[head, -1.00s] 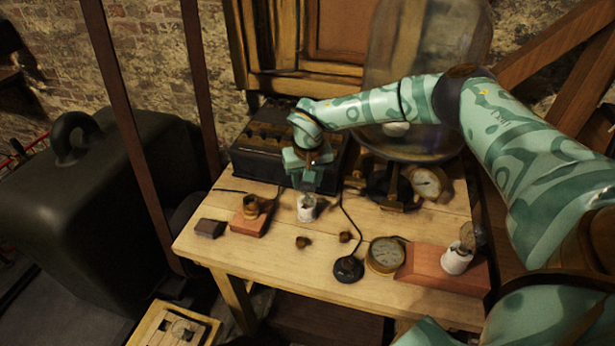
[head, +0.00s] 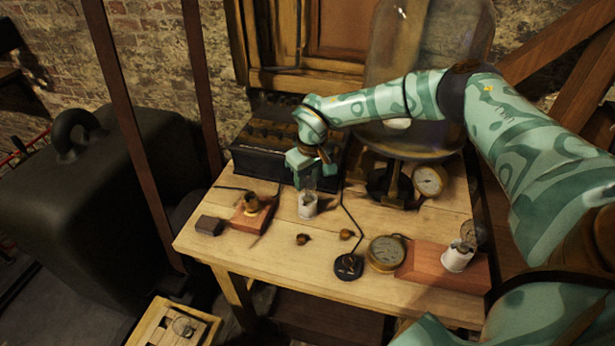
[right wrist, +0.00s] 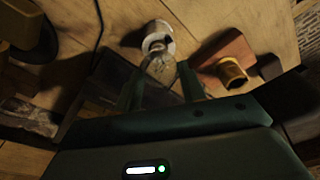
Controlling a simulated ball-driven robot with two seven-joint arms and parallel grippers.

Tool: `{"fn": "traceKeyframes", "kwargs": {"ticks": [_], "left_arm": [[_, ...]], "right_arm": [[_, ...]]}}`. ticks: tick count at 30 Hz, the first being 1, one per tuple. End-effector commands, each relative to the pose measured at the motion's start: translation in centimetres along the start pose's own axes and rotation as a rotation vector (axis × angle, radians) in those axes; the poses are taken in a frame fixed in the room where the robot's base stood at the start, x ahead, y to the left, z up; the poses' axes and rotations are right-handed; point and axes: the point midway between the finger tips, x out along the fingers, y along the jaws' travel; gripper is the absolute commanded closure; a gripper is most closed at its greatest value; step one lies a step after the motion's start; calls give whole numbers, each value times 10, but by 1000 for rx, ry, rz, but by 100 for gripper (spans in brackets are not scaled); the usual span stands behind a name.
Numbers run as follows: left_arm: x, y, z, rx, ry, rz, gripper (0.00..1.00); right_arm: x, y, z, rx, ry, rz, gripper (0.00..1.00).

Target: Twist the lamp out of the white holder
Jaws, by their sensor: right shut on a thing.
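The white holder (head: 307,207) stands upright on the table, left of the middle in the head view; it also shows in the right wrist view (right wrist: 158,38). A clear glass lamp (right wrist: 160,69) is at its mouth, between the fingers of my right gripper (right wrist: 160,86). My right gripper (head: 308,181) points down from above and is shut on the lamp. I cannot tell how far the lamp's base sits inside the holder. My left gripper is not in view.
A brass socket (head: 252,203) on a wooden block is left of the holder. A second white holder with a lamp (head: 459,256) stands on a red base at right. A gauge (head: 385,254), black disc (head: 348,266) and small brown pieces (head: 303,239) lie in front. A dark box (head: 265,155) stands behind.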

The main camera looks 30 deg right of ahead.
Motion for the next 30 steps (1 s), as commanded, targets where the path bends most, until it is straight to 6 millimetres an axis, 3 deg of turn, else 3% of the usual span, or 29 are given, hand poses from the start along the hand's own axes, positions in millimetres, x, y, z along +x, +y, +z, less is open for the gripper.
{"fn": "traceKeyframes", "kwargs": {"ticks": [19,30], "left_arm": [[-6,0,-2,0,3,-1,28],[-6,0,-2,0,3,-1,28]], "right_arm": [[-22,0,-3,2,1,0,87],[-24,0,-3,2,1,0,87]]}}
